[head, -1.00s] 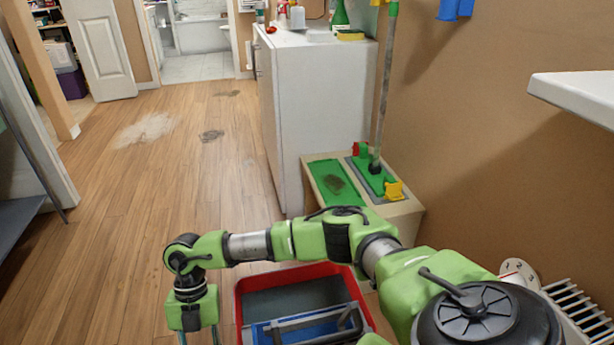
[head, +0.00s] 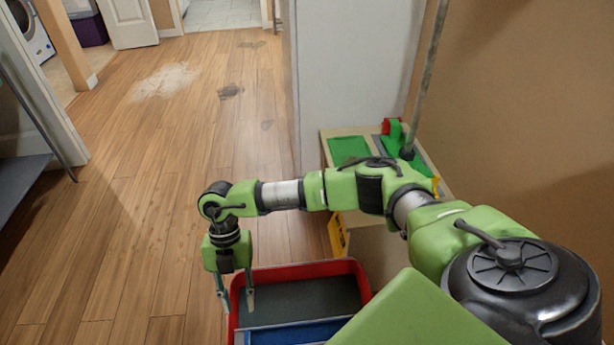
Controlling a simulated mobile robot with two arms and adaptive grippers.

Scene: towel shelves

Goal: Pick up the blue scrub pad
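I cannot make out a blue scrub pad for certain in the head view. My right gripper (head: 237,298) points down at the left rim of a red bin (head: 298,270). Its two fingers are apart with nothing between them. I cannot tell whether the fingers touch the rim. A blue part (head: 290,334) shows in the front of the bin, cut off by the picture's bottom edge, and I cannot tell what it is. My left gripper is not in view.
Behind my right arm stands a low wooden stand with green pads (head: 348,150) and an upright pole (head: 427,75). A white cabinet (head: 350,65) is behind it. A dark shelf (head: 22,180) is at the left. The wooden floor (head: 130,215) has stains and is mostly clear.

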